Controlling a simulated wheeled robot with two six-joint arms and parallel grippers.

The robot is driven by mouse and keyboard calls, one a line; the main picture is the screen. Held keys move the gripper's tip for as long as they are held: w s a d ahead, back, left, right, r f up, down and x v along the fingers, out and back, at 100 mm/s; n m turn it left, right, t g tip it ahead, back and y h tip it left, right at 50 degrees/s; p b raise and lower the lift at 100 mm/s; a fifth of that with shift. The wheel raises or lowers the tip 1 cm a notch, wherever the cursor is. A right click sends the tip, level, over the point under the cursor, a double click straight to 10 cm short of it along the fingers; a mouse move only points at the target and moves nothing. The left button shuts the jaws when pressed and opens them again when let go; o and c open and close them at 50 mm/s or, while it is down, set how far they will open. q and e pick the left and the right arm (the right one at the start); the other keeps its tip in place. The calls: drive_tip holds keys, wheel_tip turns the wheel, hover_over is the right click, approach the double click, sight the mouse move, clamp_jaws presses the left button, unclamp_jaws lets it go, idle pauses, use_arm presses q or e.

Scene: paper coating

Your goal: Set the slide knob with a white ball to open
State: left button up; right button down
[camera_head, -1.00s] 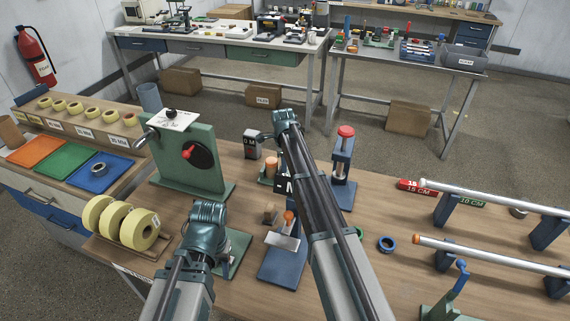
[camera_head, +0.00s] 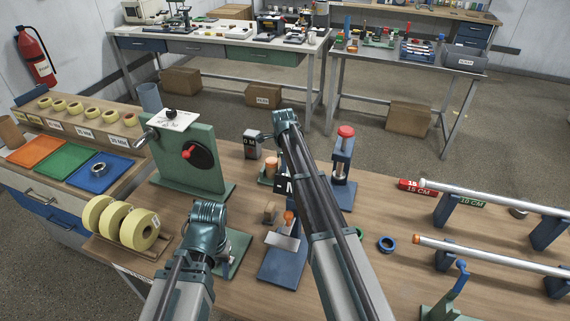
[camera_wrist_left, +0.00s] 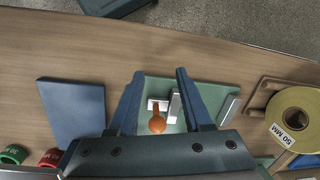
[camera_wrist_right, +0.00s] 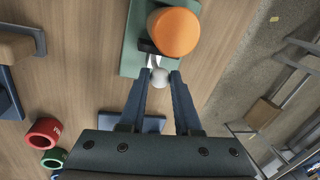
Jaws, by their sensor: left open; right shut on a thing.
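The white ball knob (camera_wrist_right: 160,77) sits between the fingertips of my right gripper (camera_wrist_right: 160,80) in the right wrist view, and the gripper is shut on it. The knob is at the edge of a green-based device (camera_wrist_right: 134,45), beside a large orange cylinder (camera_wrist_right: 173,31). In the head view, my right arm covers its own fingers and the knob. My left gripper (camera_wrist_left: 155,92) is open over another green-based fixture (camera_wrist_left: 155,84) in the left wrist view. An orange ball knob (camera_wrist_left: 157,125) and pale metal parts lie between its fingers; I cannot see contact.
A green stand with a red-knobbed crank (camera_head: 187,153) and yellow tape rolls (camera_head: 140,230) stand left. A blue press with a red top (camera_head: 345,150), a blue ring (camera_head: 387,244) and long rods on supports (camera_head: 495,257) are right. A blue-based fixture (camera_head: 284,265) sits between the arms.

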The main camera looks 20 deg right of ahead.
drive_tip(key=shift+s+d, duration=0.5)
drive_tip(key=shift+d, duration=0.35)
drive_tip(key=c, duration=0.6)
unclamp_jaws()
use_arm(q)
wheel_tip(320, 180, up, 14)
drive_tip(key=p, duration=1.3)
drive_tip(key=shift+f+p, duration=0.2)
drive_tip(key=shift+p, duration=0.1)
use_arm(e)
drive_tip(key=r, duration=0.4)
drive_tip(key=s+r, duration=0.1)
drive_tip(key=r, duration=0.4)
drive_tip(key=s+a+r, duration=0.1)
drive_tip(key=r, duration=0.3)
drive_tip(key=shift+s+r, duration=0.25)
drive_tip(key=shift+r, duration=0.05)
